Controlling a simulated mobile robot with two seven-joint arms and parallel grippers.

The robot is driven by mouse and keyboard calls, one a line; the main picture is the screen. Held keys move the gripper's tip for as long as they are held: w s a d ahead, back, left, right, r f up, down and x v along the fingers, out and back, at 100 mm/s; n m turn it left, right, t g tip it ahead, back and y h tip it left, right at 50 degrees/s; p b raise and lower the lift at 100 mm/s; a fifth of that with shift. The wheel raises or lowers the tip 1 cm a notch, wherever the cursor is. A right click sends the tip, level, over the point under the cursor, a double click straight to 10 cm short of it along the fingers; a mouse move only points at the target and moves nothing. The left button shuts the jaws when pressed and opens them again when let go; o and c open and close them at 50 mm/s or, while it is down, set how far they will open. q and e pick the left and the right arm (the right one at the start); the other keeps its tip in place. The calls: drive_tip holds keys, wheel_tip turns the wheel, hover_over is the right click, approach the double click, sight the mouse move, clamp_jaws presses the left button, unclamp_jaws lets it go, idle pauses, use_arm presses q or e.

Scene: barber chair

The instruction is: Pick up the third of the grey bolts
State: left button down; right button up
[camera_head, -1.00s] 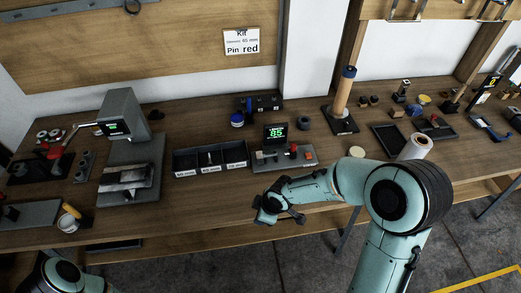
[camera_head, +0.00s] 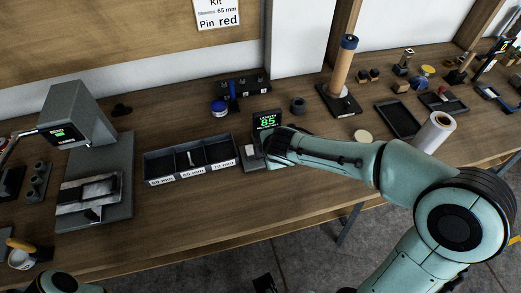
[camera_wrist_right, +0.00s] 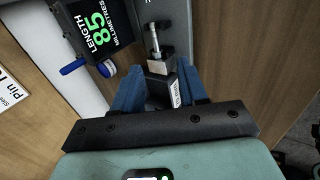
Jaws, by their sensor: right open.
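The length gauge, with its display (camera_head: 267,121) reading 85, stands on the bench right of the three-part tray (camera_head: 190,160). A grey bolt (camera_head: 191,158) sits in the tray's middle compartment. My right gripper (camera_head: 268,152) is over the gauge in the head view, its fingers mostly hidden by the wrist. In the right wrist view the open blue fingers (camera_wrist_right: 160,92) stand either side of a dark block with a white label (camera_wrist_right: 176,95). A silver bolt-like piece (camera_wrist_right: 155,42) lies beyond them at a grey block (camera_wrist_right: 161,64); contact cannot be told. My left gripper is out of view.
A grey machine (camera_head: 83,135) with a screen stands left of the tray. A blue jar (camera_head: 219,108) and dark rack (camera_head: 241,90) are behind it. A wooden post (camera_head: 343,72), black tray (camera_head: 398,118) and white roll (camera_head: 434,132) are at right.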

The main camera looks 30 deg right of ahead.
drive_tip(key=x, duration=0.3)
drive_tip(key=shift+w, duration=0.1)
drive_tip(key=x, duration=0.5)
drive_tip(key=shift+w+d+b, duration=0.2)
drive_tip(key=shift+d+b, duration=0.1)
drive_tip(key=shift+b, duration=0.05)
clamp_jaws()
